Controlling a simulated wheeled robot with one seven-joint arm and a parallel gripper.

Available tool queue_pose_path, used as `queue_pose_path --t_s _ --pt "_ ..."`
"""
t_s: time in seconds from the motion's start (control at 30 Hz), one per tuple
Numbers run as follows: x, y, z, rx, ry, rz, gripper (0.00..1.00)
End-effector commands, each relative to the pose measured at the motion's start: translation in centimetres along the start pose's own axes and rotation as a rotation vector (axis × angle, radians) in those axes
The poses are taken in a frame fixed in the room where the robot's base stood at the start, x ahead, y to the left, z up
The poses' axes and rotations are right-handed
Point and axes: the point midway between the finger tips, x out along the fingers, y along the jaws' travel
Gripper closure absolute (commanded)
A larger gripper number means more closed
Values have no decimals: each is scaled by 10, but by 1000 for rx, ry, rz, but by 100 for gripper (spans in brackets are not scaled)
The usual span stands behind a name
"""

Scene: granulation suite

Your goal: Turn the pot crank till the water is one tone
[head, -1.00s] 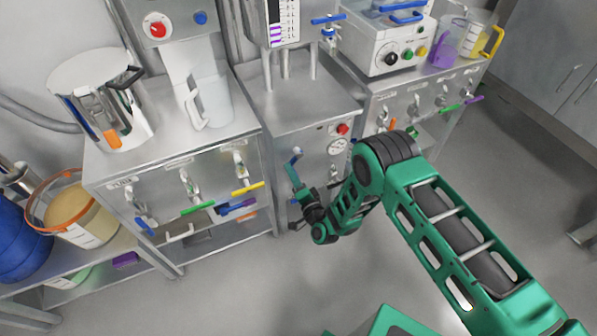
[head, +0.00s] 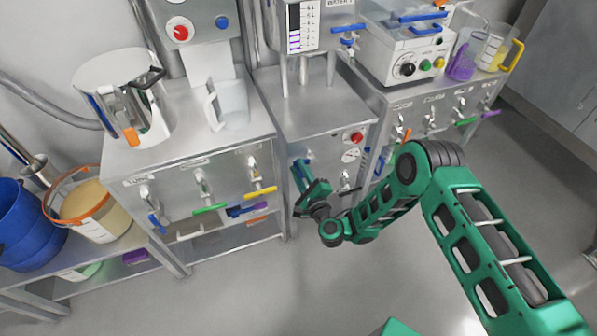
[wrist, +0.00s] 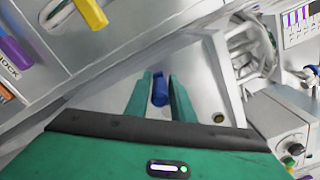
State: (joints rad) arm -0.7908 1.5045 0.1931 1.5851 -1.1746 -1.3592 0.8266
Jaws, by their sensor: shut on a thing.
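A steel pot (head: 115,105) stands on the left cabinet, with an orange grip (head: 131,135) at its front and a black handle at its rim. Only a sliver of its inside shows, so I cannot judge the water's tone. My gripper (head: 305,183) is away from this pot, at the front of the middle cabinet (head: 322,110). In the wrist view, the green fingers of my gripper (wrist: 160,88) are shut on a small blue handle (wrist: 160,92), one finger on each side. In the head view the gripper partly hides that handle.
A translucent jug (head: 232,103) stands beside the pot. Coloured valve levers, such as a yellow one (head: 262,193), stick out left of my gripper. A red button (head: 357,137) and gauge (head: 351,155) are right of it. A cream-filled bucket (head: 85,215) is at left. The floor ahead is clear.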

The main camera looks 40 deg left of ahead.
Motion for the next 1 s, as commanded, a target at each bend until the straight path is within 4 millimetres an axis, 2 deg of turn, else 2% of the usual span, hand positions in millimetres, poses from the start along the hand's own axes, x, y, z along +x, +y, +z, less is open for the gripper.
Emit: queue_pose_path --t_s 0.03,0.5,0.7,1.0 --pt "1 -11 -11 38 17 -17 100" --pt "0 -30 -5 450 16 -13 100" --pt "-1 -36 -5 565 17 -11 100" --pt "-2 -39 -7 648 20 -9 100"
